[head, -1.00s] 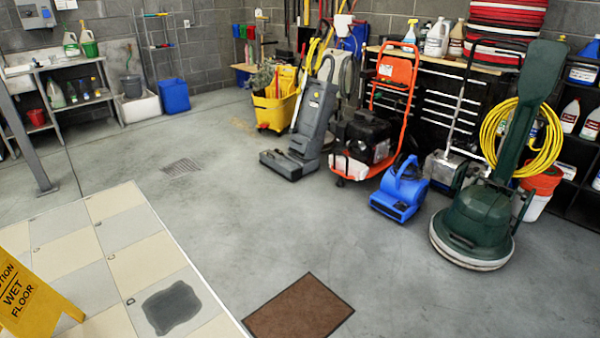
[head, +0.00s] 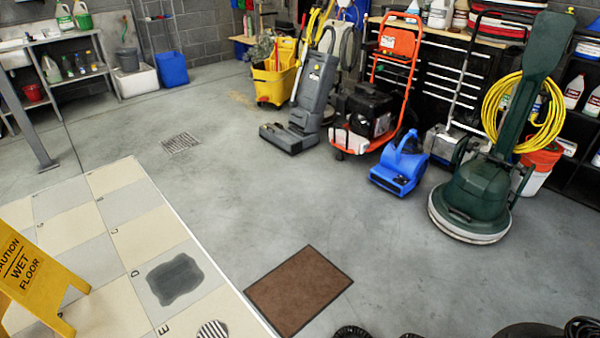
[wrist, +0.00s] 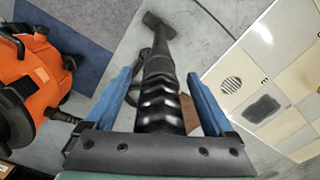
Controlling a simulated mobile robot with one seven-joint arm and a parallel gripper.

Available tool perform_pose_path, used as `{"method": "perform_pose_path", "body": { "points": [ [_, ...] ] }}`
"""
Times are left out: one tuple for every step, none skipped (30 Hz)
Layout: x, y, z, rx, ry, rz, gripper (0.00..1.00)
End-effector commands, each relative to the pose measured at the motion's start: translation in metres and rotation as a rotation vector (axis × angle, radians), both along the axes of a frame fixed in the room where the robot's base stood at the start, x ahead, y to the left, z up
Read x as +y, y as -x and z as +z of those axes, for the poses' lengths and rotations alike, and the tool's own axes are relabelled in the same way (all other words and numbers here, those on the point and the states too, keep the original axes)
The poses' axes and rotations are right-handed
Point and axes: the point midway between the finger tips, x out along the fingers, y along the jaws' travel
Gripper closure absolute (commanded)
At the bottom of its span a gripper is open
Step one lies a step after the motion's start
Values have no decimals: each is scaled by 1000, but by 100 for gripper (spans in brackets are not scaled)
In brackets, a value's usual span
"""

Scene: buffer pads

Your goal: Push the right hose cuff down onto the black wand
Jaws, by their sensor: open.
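In the wrist view my gripper (wrist: 160,76) is open, with one blue finger on each side of a black ribbed hose end (wrist: 159,104). Gaps show between this hose end and the fingers. Beyond it a smooth black tube, seemingly the black wand (wrist: 158,62), runs away to a dark floor tool (wrist: 152,20). I cannot tell where cuff and wand meet, how far the cuff sits on, or whether this is the right cuff. In the head view only dark ribbed pieces (head: 351,332) show at the bottom edge; my gripper is not there.
An orange vacuum (wrist: 32,82) stands at left in the wrist view, near blue carpet (wrist: 85,35). In the head view a brown mat (head: 298,290), checkered tiles (head: 105,210) and a yellow wet-floor sign (head: 35,275) lie ahead. Cleaning machines stand behind open grey floor.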

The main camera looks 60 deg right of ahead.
Motion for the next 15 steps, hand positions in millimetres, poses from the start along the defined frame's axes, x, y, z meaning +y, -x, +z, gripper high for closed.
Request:
{"method": "perform_pose_path", "body": {
  "points": [
    [0, 0, 13, -3, 2, 0, 12],
    [0, 0, 20, -3, 2, 0, 12],
    [0, -1, 29, -3, 2, 0, 12],
    [0, -1, 36, -3, 2, 0, 12],
    [0, -1, 43, -4, 3, 0, 12],
    [-1, -1, 52, -4, 3, 0, 12],
    [0, -1, 59, -4, 2, 0, 12],
    [0, -1, 66, -4, 3, 0, 12],
    [0, -1, 74, -3, 2, 0, 12],
    [0, -1, 80, -4, 3, 0, 12],
    [0, -1, 85, -2, 1, 0, 12],
    [0, -1, 91, -4, 2, 0, 12],
    [0, -1, 95, -2, 1, 0, 12],
    [0, -1, 99, -3, 2, 0, 12],
    [0, -1, 103, -2, 1, 0, 12]
  ]
}}
